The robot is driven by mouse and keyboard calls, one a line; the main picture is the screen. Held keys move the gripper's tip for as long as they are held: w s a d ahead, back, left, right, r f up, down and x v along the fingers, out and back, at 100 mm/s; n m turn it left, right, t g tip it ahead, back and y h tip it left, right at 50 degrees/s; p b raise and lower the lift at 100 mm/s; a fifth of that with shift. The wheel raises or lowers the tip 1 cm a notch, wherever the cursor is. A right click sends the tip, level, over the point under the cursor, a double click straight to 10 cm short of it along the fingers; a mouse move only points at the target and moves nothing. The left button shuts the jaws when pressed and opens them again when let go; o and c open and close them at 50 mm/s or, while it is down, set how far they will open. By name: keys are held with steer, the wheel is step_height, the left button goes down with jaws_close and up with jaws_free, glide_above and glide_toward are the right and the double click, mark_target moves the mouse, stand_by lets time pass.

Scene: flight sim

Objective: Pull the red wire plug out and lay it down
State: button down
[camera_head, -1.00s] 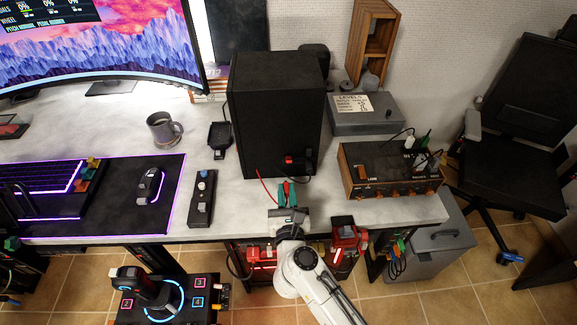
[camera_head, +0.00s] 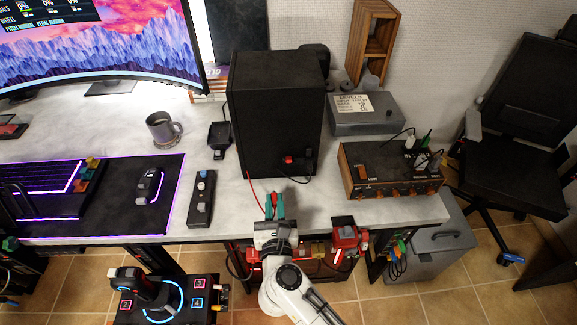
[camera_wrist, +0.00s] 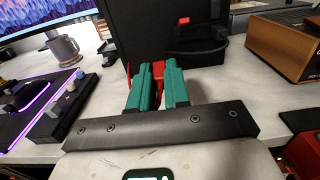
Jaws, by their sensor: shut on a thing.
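My gripper (camera_head: 274,204) has teal fingers shut on the red wire plug, just above the table's front edge and apart from the black speaker box (camera_head: 265,130). In the wrist view the red plug (camera_wrist: 158,70) shows between the fingers (camera_wrist: 158,88); its lower part is hidden. A thin red wire (camera_head: 254,192) runs from the lower left of the box to the gripper. A red-topped black connector (camera_head: 288,160) sits on the box front, with a black cable (camera_head: 298,182) curving below it.
The grey table (camera_head: 225,212) has free room left of the gripper. A black switch strip (camera_head: 201,198) lies further left. A wooden-sided amplifier (camera_head: 392,168) stands to the right. A red device (camera_head: 346,238) is below the front edge.

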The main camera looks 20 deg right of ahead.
steer(key=shift+a+f+b, duration=0.1)
steer(key=shift+f+b, duration=0.2)
steer(key=shift+f, duration=0.05)
stand_by(0.3)
steer(key=shift+f+b, duration=0.3)
steer(key=shift+f+b, duration=2.6)
steer(key=shift+f, duration=0.3)
steer(key=c, duration=1)
jaws_free()
steer(key=shift+s, duration=0.15)
steer(key=v, duration=1)
steer(key=shift+s+a+r+b, duration=0.1)
steer(key=shift+s+a+b, duration=0.05)
steer(key=shift+s+b, duration=0.2)
steer(key=shift+w, duration=0.1)
